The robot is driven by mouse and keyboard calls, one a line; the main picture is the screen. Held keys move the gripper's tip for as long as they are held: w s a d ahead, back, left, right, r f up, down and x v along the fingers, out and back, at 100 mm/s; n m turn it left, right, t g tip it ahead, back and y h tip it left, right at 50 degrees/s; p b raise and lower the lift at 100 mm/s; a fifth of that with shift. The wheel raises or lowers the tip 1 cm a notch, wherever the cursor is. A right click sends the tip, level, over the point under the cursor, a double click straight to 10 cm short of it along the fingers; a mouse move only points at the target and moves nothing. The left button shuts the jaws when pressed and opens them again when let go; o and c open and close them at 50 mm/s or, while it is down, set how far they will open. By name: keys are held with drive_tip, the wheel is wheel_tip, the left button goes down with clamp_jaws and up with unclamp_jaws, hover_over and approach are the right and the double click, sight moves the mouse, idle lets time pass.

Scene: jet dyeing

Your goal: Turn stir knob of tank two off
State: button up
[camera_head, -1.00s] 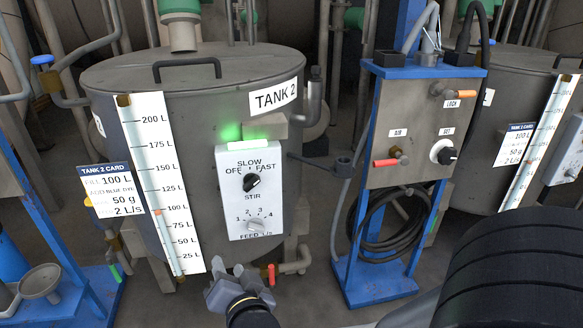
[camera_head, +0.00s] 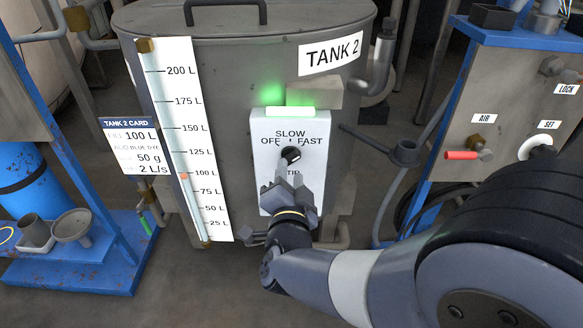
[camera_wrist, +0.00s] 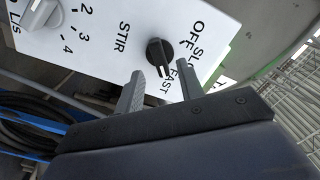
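Tank two (camera_head: 260,40) is a grey drum with a "TANK 2" label. On its front is a white control panel (camera_head: 262,150) with a lit green lamp (camera_head: 290,111) above it. The black stir knob (camera_head: 290,155) sits under the OFF, SLOW and FAST marks. In the wrist view the stir knob (camera_wrist: 160,52) has its white mark on the FAST side. My gripper (camera_head: 288,182) is just in front of the panel, below the knob. In the wrist view its two fingers (camera_wrist: 160,85) are apart, with the knob just beyond the gap. I cannot tell whether they touch it. My gripper hides the feed dial in the head view.
The grey feed dial (camera_wrist: 40,14) shows in the wrist view. A blue-framed stand (camera_head: 500,110) with a red valve handle (camera_head: 461,155) is to the right. A level scale (camera_head: 185,140) and blue cart (camera_head: 75,255) are left.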

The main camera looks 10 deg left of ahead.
sight(291, 162)
drive_tip(key=shift+b+x, duration=0.3)
drive_tip(key=shift+x, duration=1.55)
drive_tip(key=shift+c, duration=0.6)
clamp_jaws()
